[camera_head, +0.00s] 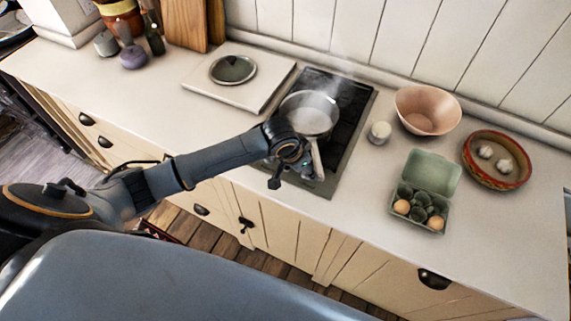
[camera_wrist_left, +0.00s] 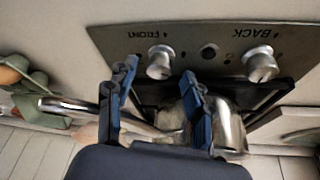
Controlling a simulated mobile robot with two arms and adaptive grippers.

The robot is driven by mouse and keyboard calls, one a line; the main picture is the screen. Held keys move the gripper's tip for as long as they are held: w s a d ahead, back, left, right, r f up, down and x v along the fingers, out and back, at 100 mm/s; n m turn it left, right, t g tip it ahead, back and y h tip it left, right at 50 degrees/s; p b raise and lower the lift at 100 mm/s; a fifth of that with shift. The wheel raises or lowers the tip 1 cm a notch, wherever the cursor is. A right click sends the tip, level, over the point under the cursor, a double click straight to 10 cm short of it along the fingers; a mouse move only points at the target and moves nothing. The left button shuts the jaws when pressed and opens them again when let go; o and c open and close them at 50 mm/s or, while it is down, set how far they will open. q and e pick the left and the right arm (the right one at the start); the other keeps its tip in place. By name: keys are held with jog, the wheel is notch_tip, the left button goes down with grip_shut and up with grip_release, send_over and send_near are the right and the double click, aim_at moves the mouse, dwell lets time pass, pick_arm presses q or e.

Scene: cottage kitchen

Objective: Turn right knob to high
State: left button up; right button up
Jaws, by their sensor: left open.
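The hob's front panel (camera_wrist_left: 210,38) shows two metal knobs in the left wrist view, upside down there. The knob by the FRONT label (camera_wrist_left: 160,63) is on the egg-carton side, so it is the right one. The other knob (camera_wrist_left: 259,66) sits by the BACK label. My left gripper (camera_wrist_left: 160,78) is open, its blue fingertips on either side of the FRONT knob in the picture; contact cannot be told. In the head view the left gripper (camera_head: 290,172) is over the hob's front edge, and the arm hides part of the panel. My right gripper is not in view.
A steaming saucepan (camera_head: 308,119) stands on the hob, its handle (camera_head: 317,158) pointing forward close to my gripper. An egg carton (camera_head: 424,190), a small white jar (camera_head: 380,131), a pink bowl (camera_head: 428,110) and a red-rimmed dish (camera_head: 477,170) stand to the right.

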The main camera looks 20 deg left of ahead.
aim_at(303, 172)
pick_arm(q)
jog(key=s+a, duration=0.1)
jog(key=s, duration=0.2)
jog(key=s+a, duration=0.2)
jog(key=s, duration=0.2)
jog(key=s+a, duration=0.2)
jog(key=s, duration=0.2)
